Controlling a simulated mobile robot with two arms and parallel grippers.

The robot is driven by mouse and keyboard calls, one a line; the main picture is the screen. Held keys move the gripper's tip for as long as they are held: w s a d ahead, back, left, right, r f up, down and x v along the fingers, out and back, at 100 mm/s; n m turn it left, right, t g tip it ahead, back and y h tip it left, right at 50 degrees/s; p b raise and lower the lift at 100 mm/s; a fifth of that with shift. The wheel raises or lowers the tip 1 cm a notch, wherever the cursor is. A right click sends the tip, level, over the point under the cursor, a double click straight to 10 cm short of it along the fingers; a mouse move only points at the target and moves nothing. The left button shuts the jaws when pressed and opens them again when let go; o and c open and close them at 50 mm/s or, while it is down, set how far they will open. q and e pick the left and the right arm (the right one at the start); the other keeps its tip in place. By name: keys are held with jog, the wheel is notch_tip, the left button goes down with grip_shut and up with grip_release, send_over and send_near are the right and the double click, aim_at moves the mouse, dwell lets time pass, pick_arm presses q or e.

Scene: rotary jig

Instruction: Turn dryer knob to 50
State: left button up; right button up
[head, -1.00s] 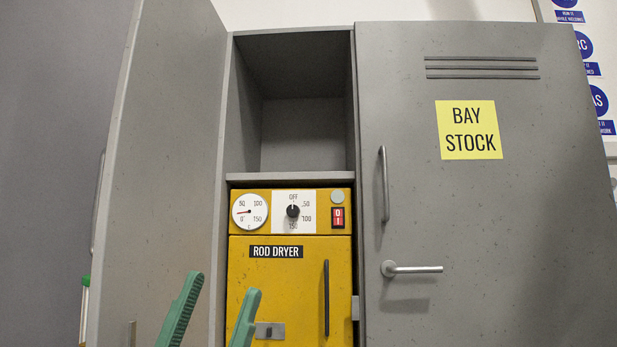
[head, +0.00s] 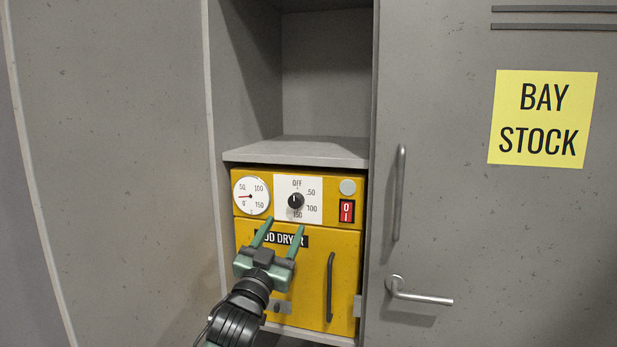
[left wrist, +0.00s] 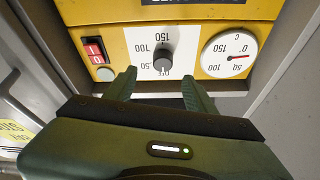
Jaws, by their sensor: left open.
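The yellow rod dryer (head: 250,280) sits in an open grey locker. Its black dial knob (head: 296,201) is on a white plate marked OFF, 50, 100 and 150. In the head view the knob's pointer appears to be up at OFF. The knob also shows in the left wrist view (left wrist: 162,58), where the panel is upside down. My left gripper (head: 283,228) is open and empty, just below the knob and in front of the dryer's label. In the left wrist view its fingertips (left wrist: 159,78) stand on either side of the knob's line, apart from it. My right gripper is not in view.
A round gauge (head: 251,196) is left of the knob, and a red switch (head: 346,211) is to its right. A grey shelf (head: 300,150) juts out above. The dryer's dark handle (head: 330,286) is below. The locker's right door (head: 480,240) is closed.

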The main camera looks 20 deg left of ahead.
aim_at(294, 204)
pick_arm(q)
jog(key=x, duration=0.2)
jog(key=p+x, duration=0.1)
jog(key=x, duration=0.4)
jog(key=shift+w+a+r+p, duration=0.15)
jog(key=shift+w+a+p, duration=0.1)
jog(key=shift+w+p, duration=0.15)
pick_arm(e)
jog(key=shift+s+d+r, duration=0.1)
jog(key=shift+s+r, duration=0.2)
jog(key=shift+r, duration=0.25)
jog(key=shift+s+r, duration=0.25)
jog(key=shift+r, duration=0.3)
pick_arm(q)
grip_shut()
